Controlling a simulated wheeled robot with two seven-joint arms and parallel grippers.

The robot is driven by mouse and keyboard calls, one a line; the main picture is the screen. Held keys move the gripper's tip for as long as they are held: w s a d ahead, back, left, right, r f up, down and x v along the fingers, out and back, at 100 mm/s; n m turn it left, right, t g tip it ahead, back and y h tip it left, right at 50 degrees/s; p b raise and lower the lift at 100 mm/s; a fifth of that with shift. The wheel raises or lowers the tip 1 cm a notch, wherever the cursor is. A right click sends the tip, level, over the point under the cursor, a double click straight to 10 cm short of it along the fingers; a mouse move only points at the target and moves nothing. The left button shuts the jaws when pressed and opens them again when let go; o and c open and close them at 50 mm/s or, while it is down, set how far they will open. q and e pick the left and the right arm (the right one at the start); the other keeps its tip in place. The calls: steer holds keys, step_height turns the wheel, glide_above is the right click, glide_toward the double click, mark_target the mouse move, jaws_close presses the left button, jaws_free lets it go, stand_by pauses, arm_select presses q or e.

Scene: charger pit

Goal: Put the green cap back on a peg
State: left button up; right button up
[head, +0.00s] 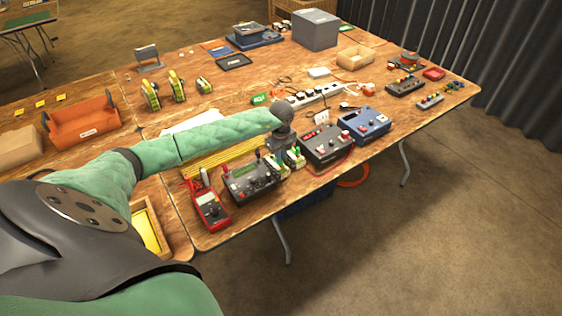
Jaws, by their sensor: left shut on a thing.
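My left gripper (284,147) points down at the front of the wooden table, between a dark meter box and a dark control box. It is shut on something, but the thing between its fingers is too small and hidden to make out. A small bright green piece (297,150) shows beside the gripper, on or above a small pale block; I cannot tell whether it is the green cap or whether the fingers touch it. I cannot pick out the peg with certainty. My right gripper is not in view.
The dark meter box (249,181) and red multimeter (210,209) stand left of the gripper. The dark control box (325,145) and blue box (366,125) stand to its right. A power strip (317,95) lies behind.

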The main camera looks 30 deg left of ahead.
arm_select(q)
steer(key=shift+r+p, duration=0.65)
steer(key=shift+r, duration=1.1)
